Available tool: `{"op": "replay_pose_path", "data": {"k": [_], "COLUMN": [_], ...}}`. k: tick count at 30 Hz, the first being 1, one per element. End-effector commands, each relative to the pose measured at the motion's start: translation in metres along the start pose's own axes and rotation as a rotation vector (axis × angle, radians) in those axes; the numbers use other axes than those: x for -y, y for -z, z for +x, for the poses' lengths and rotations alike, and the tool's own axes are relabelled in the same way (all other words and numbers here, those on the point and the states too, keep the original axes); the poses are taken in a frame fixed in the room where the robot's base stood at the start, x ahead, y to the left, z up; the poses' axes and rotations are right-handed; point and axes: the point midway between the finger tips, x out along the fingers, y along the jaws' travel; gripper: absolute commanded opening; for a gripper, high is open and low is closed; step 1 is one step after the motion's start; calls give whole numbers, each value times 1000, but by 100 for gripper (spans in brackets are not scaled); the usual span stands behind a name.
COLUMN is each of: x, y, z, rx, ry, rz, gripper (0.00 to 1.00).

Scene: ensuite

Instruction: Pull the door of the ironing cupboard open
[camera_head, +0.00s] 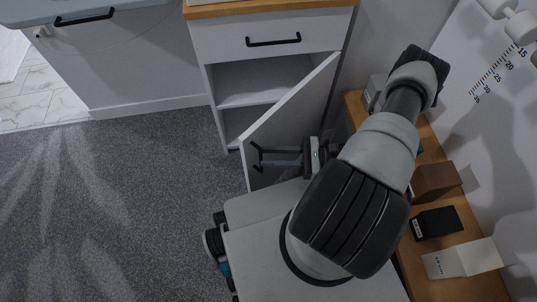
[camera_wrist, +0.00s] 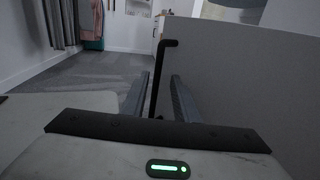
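The ironing cupboard (camera_head: 220,75) is white with a wooden top, and its door (camera_head: 290,110) stands wide open, swung out on its right side. Shelves inside look empty. The door's black bar handle (camera_head: 257,155) is on its free edge; the handle also shows in the wrist view (camera_wrist: 158,75), with the door panel (camera_wrist: 240,80) filling the right side. My gripper (camera_head: 264,158) is at the handle. In the wrist view my gripper's (camera_wrist: 161,75) two fingers are apart, with the handle between them and a visible gap on each side.
A wooden shelf (camera_head: 470,285) with a brown box (camera_head: 435,182), a black box (camera_head: 437,223) and a white card box (camera_head: 462,262) runs along the right, close to my arm. A closed drawer (camera_head: 270,38) is above the opening. Grey carpet (camera_head: 110,200) at the left is clear.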

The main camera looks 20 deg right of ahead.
Motion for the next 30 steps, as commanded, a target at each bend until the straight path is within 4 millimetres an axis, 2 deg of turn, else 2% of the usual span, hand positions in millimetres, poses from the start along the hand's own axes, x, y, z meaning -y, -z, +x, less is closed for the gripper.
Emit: {"op": "replay_pose_path", "data": {"k": [12, 18, 24, 30], "x": [1, 1, 2, 1], "y": [0, 0, 0, 0], "z": [-99, -139, -160, -164], "rx": [-3, -3, -1, -1], "ry": [6, 6, 6, 5], "rz": [-4, -3, -3, -2], "gripper": [27, 27, 27, 27]}}
